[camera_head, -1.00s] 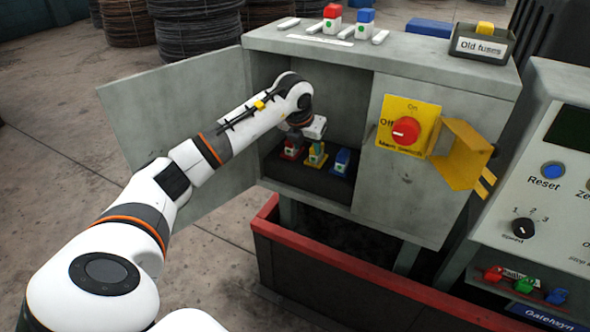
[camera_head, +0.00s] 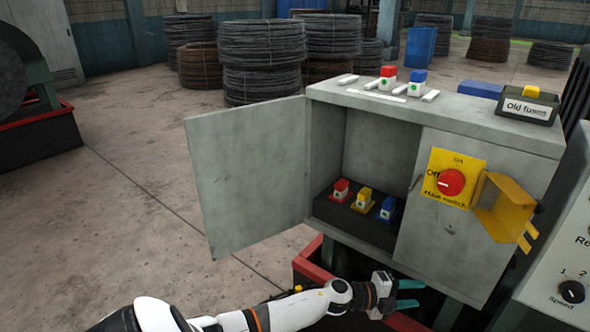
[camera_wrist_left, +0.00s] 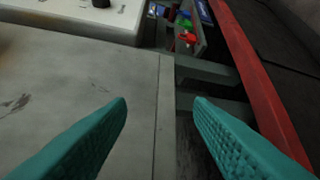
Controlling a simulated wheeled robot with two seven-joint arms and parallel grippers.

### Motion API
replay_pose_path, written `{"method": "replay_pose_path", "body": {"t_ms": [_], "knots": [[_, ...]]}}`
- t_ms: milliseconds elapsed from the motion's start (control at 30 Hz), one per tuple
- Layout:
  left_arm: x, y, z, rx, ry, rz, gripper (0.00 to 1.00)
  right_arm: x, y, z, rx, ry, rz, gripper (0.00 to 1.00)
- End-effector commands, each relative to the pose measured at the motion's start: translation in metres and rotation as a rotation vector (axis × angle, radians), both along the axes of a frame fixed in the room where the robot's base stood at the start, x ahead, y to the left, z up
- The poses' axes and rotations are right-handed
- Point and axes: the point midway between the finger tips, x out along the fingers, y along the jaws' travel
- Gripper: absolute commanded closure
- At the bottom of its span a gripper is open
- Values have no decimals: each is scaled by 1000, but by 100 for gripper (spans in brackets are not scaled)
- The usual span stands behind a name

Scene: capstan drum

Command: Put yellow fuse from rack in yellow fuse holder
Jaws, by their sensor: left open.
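The yellow fuse holder (camera_head: 363,204) is the middle one of three inside the open cabinet, and a yellow block stands upright in it. Red (camera_head: 340,190) and blue (camera_head: 387,209) ones stand on either side. On the cabinet top, the rack (camera_head: 376,95) holds a red-capped fuse (camera_head: 388,77) and a blue-capped fuse (camera_head: 416,82), with no yellow one between them. My left gripper (camera_head: 414,294) is open and empty, below and in front of the cabinet. Its teal fingers are spread in the left wrist view (camera_wrist_left: 160,110), nothing between them. My right gripper is not in view.
The cabinet door (camera_head: 247,175) stands open to the left. The main switch (camera_head: 451,182) and a yellow bracket (camera_head: 500,208) stick out on the right. The old fuses box (camera_head: 527,105) holds a yellow piece. A red-rimmed trough (camera_head: 308,262) lies below.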

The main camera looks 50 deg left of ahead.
Motion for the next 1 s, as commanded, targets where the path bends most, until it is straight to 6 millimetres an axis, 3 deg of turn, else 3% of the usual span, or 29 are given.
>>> {"method": "replay_pose_path", "body": {"t_ms": [33, 167, 200, 267, 300, 400, 500, 633, 733, 1000], "knots": [[-18, 6, -44, -147, 109, 175, 53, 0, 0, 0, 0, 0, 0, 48], [-85, 33, -152, -391, 430, 611, 53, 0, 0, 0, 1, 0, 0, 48], [-112, 36, -182, -434, 532, 717, 53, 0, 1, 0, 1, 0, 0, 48], [-157, 36, -223, -484, 685, 860, 53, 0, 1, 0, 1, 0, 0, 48], [-188, 33, -248, -510, 785, 945, 53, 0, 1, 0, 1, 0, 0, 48], [-262, 20, -292, -550, 1016, 1114, 53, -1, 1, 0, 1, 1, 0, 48], [-322, 3, -318, -570, 1201, 1227, 53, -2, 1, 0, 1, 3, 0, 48], [-368, -13, -332, -580, 1347, 1304, 53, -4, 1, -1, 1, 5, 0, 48], [-381, -18, -335, -583, 1391, 1325, 53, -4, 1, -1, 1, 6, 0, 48], [-382, -18, -335, -582, 1393, 1326, 53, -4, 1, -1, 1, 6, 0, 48]]}}
